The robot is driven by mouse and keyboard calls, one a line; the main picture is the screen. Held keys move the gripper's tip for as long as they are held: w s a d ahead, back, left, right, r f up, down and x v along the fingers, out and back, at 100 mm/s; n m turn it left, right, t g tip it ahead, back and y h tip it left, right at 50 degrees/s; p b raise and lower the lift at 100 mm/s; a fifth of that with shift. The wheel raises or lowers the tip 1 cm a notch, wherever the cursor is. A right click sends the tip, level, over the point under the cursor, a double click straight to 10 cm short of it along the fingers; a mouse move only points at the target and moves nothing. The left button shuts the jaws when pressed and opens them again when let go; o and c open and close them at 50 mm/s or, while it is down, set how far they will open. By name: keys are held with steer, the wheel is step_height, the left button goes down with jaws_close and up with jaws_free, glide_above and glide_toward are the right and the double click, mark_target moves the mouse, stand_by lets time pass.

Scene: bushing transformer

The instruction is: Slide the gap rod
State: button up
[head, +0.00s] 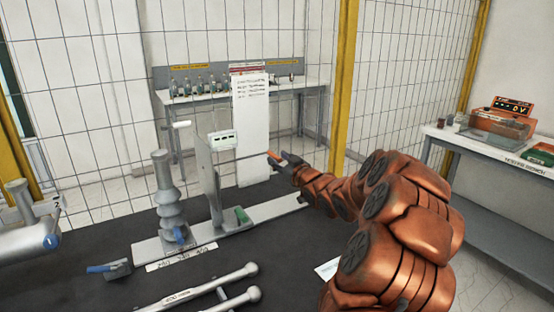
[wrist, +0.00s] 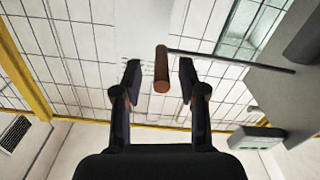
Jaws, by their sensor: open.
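The gap rod (wrist: 230,60) is a thin dark rod with an orange-brown cylindrical handle (wrist: 161,72) across its end. In the head view the rod (head: 247,157) runs level from beside a grey upright plate (head: 208,178) to the handle (head: 274,156). My gripper (head: 281,160) is at the handle. In the wrist view my gripper (wrist: 160,82) is open, with one finger to each side of the handle and visible gaps between. The rod's far end passes in front of or into a grey part at the right; I cannot tell which.
A grey ribbed bushing (head: 167,198) stands left of the plate on a pale base rail (head: 268,210). Long grey rods (head: 210,285) lie on the dark bench in front. A wire mesh fence (head: 210,40) stands behind.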

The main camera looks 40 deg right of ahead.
steer(key=s+a, duration=0.1)
steer(key=s, duration=0.9)
steer(key=shift+a, duration=0.4)
steer(key=w+a+f+g, duration=0.2)
steer(key=a+f+g, duration=0.4)
steer(key=a, duration=0.2)
steer(key=s+a+f+g, duration=0.2)
steer(key=s+a+g, duration=0.1)
steer(key=s+a, duration=0.3)
steer(key=s+a+f+g+y, duration=0.1)
steer(key=s+a+g, duration=0.2)
steer(key=s+a, duration=0.3)
steer(key=s+a+f+g, duration=0.2)
steer(key=s+a+g, duration=0.1)
steer(key=s+a, duration=0.3)
steer(key=shift+s+a+f+m+p, duration=0.15)
steer(key=shift+a+f+m+p, duration=0.2)
steer(key=shift+a, duration=0.35)
steer(key=s+a+g+y, duration=0.1)
steer(key=s+a+g, duration=0.1)
steer(key=s+a, duration=0.3)
steer(key=s+a+g+y, duration=0.1)
steer(key=s+a, duration=0.4)
steer(key=s, duration=0.5)
steer(key=shift+s+r+g, duration=0.25)
steer(key=shift+r+g, duration=0.1)
steer(key=shift+g, duration=0.45)
